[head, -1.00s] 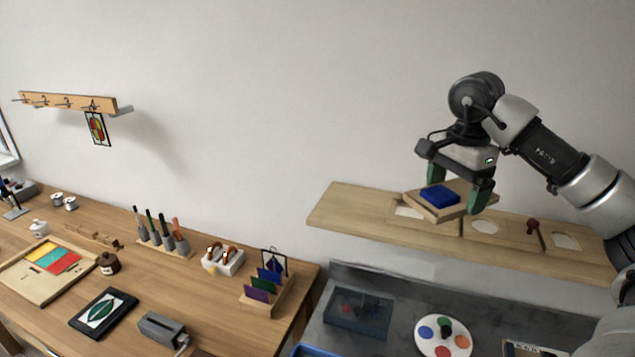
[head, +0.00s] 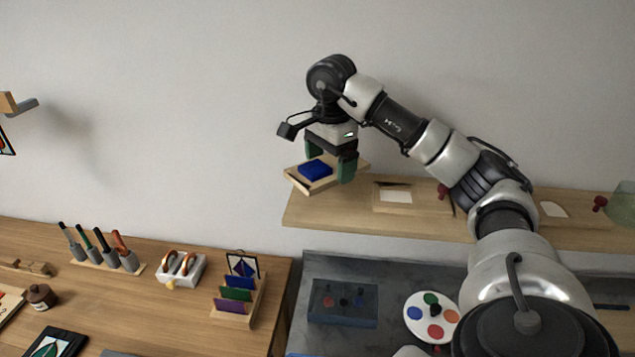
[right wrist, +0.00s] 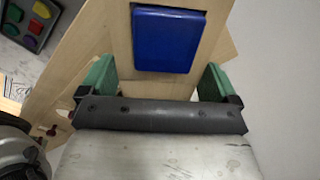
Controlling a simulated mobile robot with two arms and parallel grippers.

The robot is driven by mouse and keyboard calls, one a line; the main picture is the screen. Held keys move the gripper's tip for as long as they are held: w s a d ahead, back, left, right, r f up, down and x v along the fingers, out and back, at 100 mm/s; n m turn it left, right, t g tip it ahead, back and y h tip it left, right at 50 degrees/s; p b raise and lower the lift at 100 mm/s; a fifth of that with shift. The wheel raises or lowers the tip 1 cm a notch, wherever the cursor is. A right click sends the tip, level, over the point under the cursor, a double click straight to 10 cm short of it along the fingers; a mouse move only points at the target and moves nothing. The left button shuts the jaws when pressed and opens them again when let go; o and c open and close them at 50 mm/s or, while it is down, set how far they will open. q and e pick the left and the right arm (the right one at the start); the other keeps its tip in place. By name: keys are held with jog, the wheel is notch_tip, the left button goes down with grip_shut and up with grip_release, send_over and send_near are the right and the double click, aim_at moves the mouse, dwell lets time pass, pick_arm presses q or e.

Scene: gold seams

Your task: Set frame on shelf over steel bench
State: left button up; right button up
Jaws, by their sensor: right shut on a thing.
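The wooden frame (head: 318,187) with a blue square tile (head: 315,168) is in my right gripper (head: 329,165), whose green fingers are shut on it. In the right wrist view, the blue tile (right wrist: 168,40) and pale wood (right wrist: 119,45) show between the green fingers (right wrist: 160,82). In the head view, the frame is over the left end of the wooden wall shelf (head: 400,226), slightly tilted in the picture. I cannot tell whether it touches the shelf. The steel bench (head: 395,285) is below the shelf. My left gripper is not in view.
The shelf holds a pale panel (head: 396,195) to the right of the frame and red knobs (head: 443,190) farther along. The bench carries a dark tray (head: 342,302) and a round colour palette (head: 430,312). Left is a wooden table with a rack of coloured cards (head: 238,292).

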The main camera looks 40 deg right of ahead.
jog(key=shift+w+a+f+p, duration=0.25)
jog(key=shift+w+a+p, duration=0.2)
jog(key=shift+w, duration=0.25)
jog(key=shift+w+a+f, duration=0.15)
jog(key=shift+w+f, duration=0.1)
jog(key=shift+f, duration=0.2)
notch_tip(320, 180, down, 3)
jog(key=shift+s+f+p, duration=0.1)
jog(key=shift+f+p, duration=0.05)
jog(key=shift+p, duration=0.65)
jog(key=shift+f, duration=0.25)
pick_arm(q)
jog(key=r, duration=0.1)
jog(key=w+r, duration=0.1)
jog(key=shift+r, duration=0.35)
